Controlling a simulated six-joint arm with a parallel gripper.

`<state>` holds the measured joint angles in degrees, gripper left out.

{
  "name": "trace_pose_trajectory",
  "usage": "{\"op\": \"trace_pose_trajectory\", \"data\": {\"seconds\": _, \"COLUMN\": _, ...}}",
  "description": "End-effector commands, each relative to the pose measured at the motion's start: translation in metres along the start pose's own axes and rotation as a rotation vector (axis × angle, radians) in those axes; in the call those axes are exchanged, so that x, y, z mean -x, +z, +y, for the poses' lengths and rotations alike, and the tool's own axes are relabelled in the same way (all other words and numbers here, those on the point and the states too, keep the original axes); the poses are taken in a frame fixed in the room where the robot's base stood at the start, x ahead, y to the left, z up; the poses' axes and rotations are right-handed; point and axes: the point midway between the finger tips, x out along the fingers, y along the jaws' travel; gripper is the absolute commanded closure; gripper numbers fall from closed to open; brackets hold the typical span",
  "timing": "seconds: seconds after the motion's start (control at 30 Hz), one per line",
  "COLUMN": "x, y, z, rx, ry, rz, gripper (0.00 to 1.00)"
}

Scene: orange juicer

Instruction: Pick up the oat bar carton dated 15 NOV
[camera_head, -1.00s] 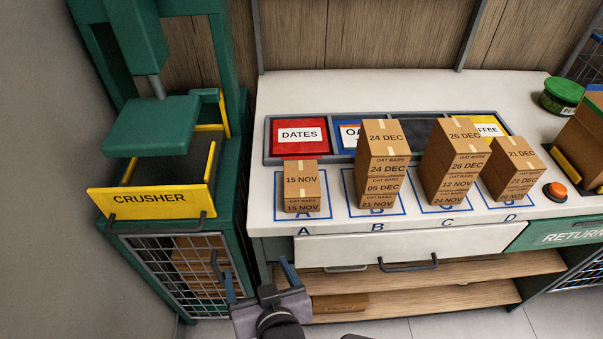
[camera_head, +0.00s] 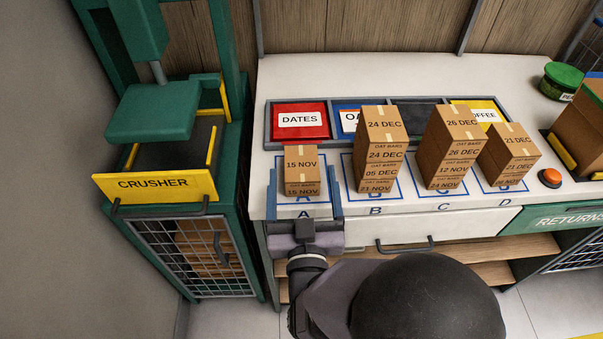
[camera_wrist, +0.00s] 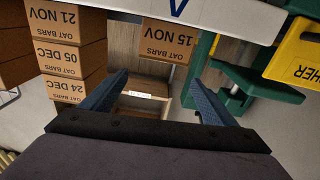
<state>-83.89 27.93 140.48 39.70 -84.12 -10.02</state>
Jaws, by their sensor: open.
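The oat bar carton dated 15 NOV (camera_head: 302,172) is a single brown carton with a tape strip, upright on square A (camera_head: 288,212) of the white counter. In the wrist view this carton (camera_wrist: 168,40) appears upside down, beyond my fingertips. My gripper (camera_head: 302,172) is open and empty at the counter's front edge. In the head view its blue fingers lie to the left and right of the carton. In the wrist view my gripper (camera_wrist: 159,77) shows a wide gap between its fingers. I cannot tell whether either finger touches the carton.
Taller carton stacks stand on B (camera_head: 381,150), C (camera_head: 452,150) and D (camera_head: 510,155); B is close on the right. Behind is a bin row with a red DATES bin (camera_head: 300,133). The green crusher (camera_head: 155,185) stands left. An orange button (camera_head: 550,177) sits right.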

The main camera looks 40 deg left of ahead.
Motion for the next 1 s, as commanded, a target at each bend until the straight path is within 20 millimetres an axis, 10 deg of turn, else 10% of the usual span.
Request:
{"op": "trace_pose_trajectory", "data": {"seconds": 0.2, "x": 0.0, "y": 0.042, "z": -0.001, "rx": -0.042, "ry": -0.006, "rz": -0.05, "gripper": 0.2}}
{"op": "trace_pose_trajectory", "data": {"seconds": 1.0, "x": -0.046, "y": 0.043, "z": -0.001, "rx": -0.046, "ry": -0.005, "rz": -0.054, "gripper": 0.2}}
